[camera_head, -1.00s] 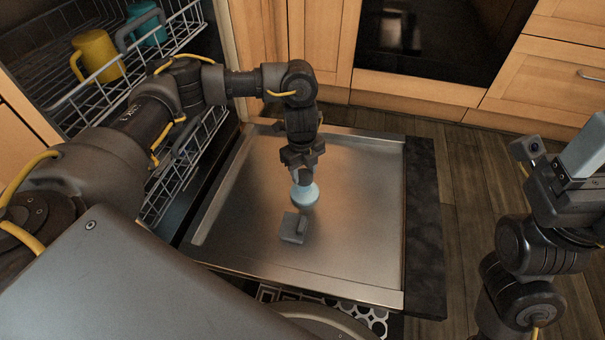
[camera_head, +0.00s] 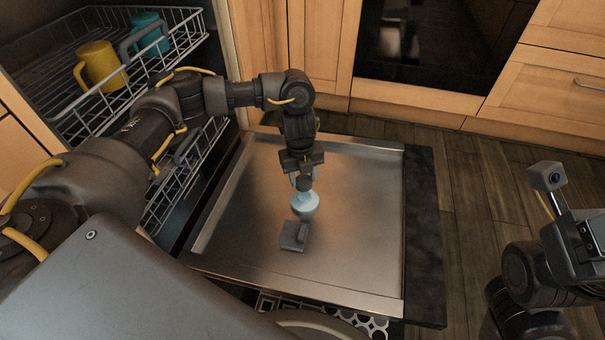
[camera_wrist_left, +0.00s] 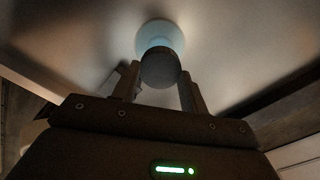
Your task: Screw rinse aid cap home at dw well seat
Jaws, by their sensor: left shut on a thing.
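My left gripper (camera_head: 303,184) points down over the open dishwasher door (camera_head: 355,220) and is shut on a dark round cap. The cap (camera_wrist_left: 161,68) shows between its fingertips in the left wrist view. A pale blue round piece (camera_head: 305,204) lies directly beyond the cap, at the door; it also shows in the left wrist view (camera_wrist_left: 158,33). I cannot tell whether it is part of the cap or the well seat, nor whether a gap remains under the cap. My right gripper (camera_head: 592,240) is cut off at the right edge; its fingers cannot be made out.
A grey dispenser block (camera_head: 294,236) sits on the door just in front of the blue piece. Racks with a yellow mug (camera_head: 99,66) and a teal mug (camera_head: 148,34) stand at the left. Wooden cabinets (camera_head: 555,90) line the back. Floor is open at right.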

